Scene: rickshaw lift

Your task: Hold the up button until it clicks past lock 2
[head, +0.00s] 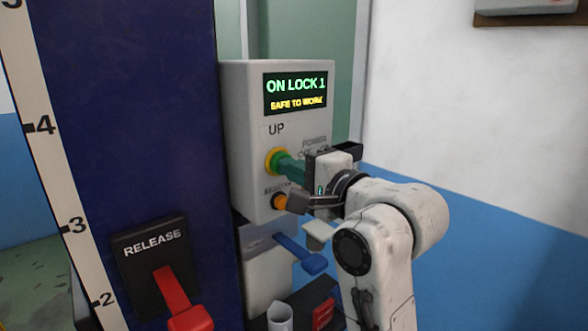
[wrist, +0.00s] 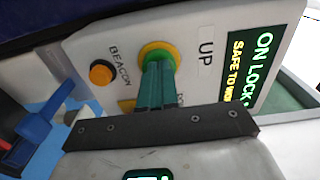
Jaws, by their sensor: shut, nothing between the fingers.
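The green UP button (head: 274,161) with its yellow collar sits on the front of the grey control box (head: 245,120). It also shows in the wrist view (wrist: 157,57). My gripper (head: 283,166) is shut and empty, its teal fingers together. The fingertips (wrist: 158,68) are at the button's face and overlap it in both views; I cannot tell how far it is pressed. The display (head: 295,94) above reads "ON LOCK 1" and "SAFE TO WORK".
An orange beacon button (wrist: 101,72) sits beside the UP button. A blue lever (head: 302,255) sticks out below the box. A red RELEASE lever (head: 184,300) is on the dark blue column (head: 135,120) with a height scale. White wall is at the right.

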